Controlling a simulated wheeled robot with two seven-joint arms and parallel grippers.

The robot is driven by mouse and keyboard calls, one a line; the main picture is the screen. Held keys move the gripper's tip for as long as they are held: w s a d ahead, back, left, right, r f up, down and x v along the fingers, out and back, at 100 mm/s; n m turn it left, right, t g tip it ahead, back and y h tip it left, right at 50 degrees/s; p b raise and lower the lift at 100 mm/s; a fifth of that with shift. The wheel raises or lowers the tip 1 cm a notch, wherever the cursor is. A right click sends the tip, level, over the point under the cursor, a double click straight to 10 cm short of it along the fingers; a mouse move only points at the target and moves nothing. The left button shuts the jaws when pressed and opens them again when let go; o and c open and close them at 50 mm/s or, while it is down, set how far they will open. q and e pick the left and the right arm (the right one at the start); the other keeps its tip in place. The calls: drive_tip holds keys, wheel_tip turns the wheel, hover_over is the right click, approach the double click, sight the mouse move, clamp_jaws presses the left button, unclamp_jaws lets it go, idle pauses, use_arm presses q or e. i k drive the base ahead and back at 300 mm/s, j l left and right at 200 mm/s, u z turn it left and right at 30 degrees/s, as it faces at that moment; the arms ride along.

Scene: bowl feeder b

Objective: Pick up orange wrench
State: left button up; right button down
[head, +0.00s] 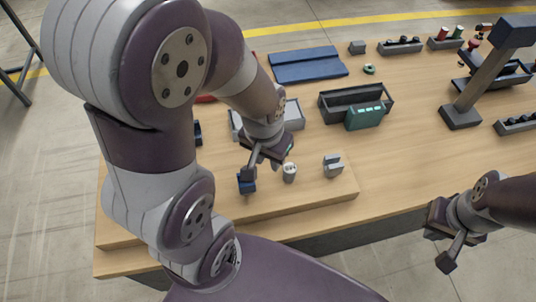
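I cannot make out an orange wrench in the head view. A red piece (206,99) shows partly behind my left arm, and I cannot tell what it is. My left gripper (254,168) points down over the front of the wooden table (420,130), close above a small dark blue block (247,186). I cannot tell whether it touches the block or how its fingers stand. My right gripper (443,248) hangs beyond the table's front edge at the right, away from the objects. Its finger opening is unclear.
A small grey cylinder (289,172) and a grey block (333,166) stand on the raised front board (310,191). Behind are a dark bin (335,102), a green device (365,117) and a blue mat (307,64). A dark stand (487,75) rises at the right.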

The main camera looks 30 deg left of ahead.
sight(481, 28)
drive_tip(key=k+j+u, duration=0.15)
drive_tip(key=u, duration=0.7)
drive_tip(key=z, duration=1.3)
drive_tip(key=l+z, duration=0.15)
drive_tip(key=l, duration=0.25)
drive_tip(key=i+l+z, duration=0.2)
drive_tip(key=l, duration=0.15)
drive_tip(key=l+z, duration=0.15)
drive_tip(key=l, duration=0.25)
drive_tip(key=i+l+z, duration=0.3)
drive_tip(key=i, duration=0.3)
drive_tip(key=i+l+z, duration=0.25)
drive_tip(key=i, duration=0.35)
drive_tip(key=i+z, duration=0.3)
drive_tip(key=i, duration=0.3)
drive_tip(key=i+u, duration=0.2)
drive_tip(key=i, duration=0.3)
drive_tip(key=i+u, duration=0.2)
drive_tip(key=i, duration=0.25)
drive_tip(key=i+l+u, duration=0.15)
drive_tip(key=i, duration=0.35)
drive_tip(key=i+l+u, duration=0.2)
drive_tip(key=i, duration=0.3)
drive_tip(key=i+l+u, duration=0.2)
drive_tip(key=i, duration=0.25)
